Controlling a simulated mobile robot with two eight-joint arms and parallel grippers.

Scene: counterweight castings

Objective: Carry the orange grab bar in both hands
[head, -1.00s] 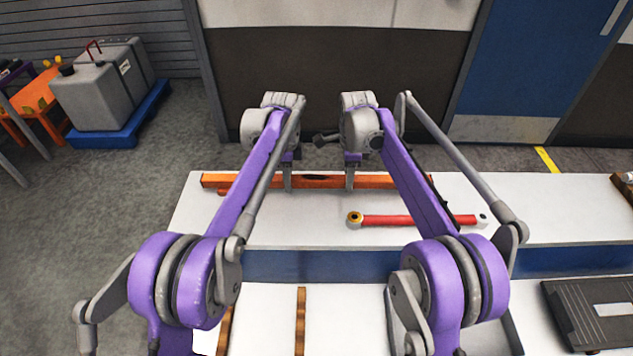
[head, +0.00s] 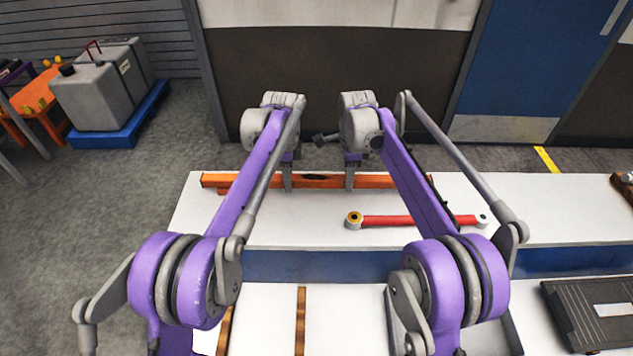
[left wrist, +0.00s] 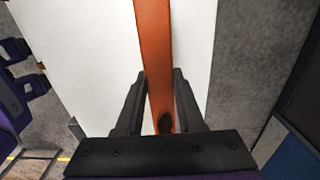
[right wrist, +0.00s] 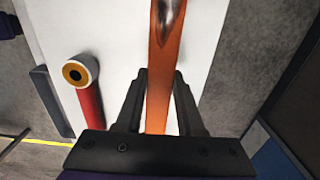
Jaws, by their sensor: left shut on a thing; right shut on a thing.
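The orange grab bar (head: 330,182) lies left to right along the far part of the white table, with a dark mark near its middle. My left gripper (head: 287,183) is shut on it left of that mark. My right gripper (head: 350,183) is shut on it to the right of the mark. In the left wrist view the bar (left wrist: 153,50) runs between the two fingers (left wrist: 158,95). In the right wrist view the bar (right wrist: 162,75) also passes between the fingers (right wrist: 160,95). I cannot tell whether the bar touches the table. My forearms hide parts of it.
A red bar (head: 400,220) with ringed ends lies on the white table (head: 560,210), nearer me. Brown strips (head: 300,320) and a dark case (head: 590,315) are on the near surface. A grey tank (head: 100,95) on a blue base stands on the floor at left.

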